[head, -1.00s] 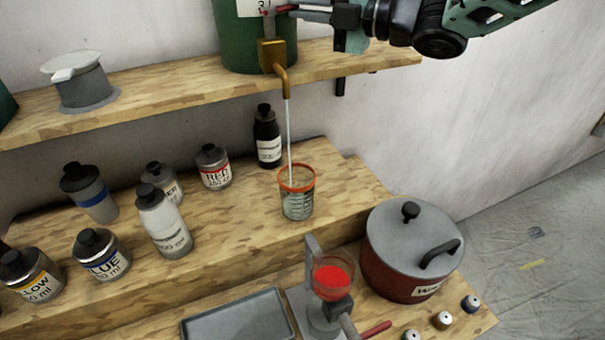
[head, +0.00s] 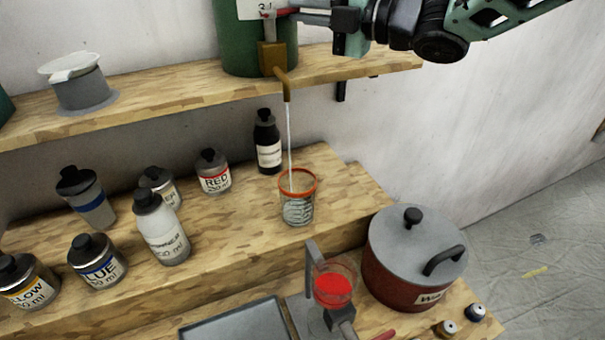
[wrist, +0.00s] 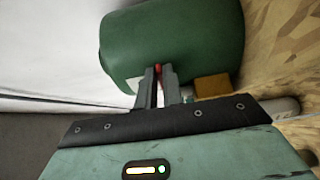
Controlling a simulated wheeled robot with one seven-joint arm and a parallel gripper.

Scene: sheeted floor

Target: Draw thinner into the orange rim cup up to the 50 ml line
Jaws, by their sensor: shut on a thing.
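The orange rim cup (head: 297,208) stands upright on the middle wooden step, with clear liquid in it. Its graduation marks are too small to read. A thin clear stream (head: 290,135) falls into it from the brass tap (head: 273,58) of a green drum (head: 238,40) on the upper shelf. My gripper (head: 275,13) is shut on the red tap lever (head: 268,14) at the drum's front. In the wrist view, the fingers (wrist: 158,85) close around the red lever (wrist: 158,70) in front of the green drum (wrist: 185,40).
Several paint bottles, including a RED one (head: 213,172) and a BLUE one (head: 97,262), stand left of the cup. A dark bottle (head: 267,142) is just behind it. A lidded red pot (head: 405,285), a small cup of red paint (head: 334,288) and a grey tray (head: 240,322) are in front.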

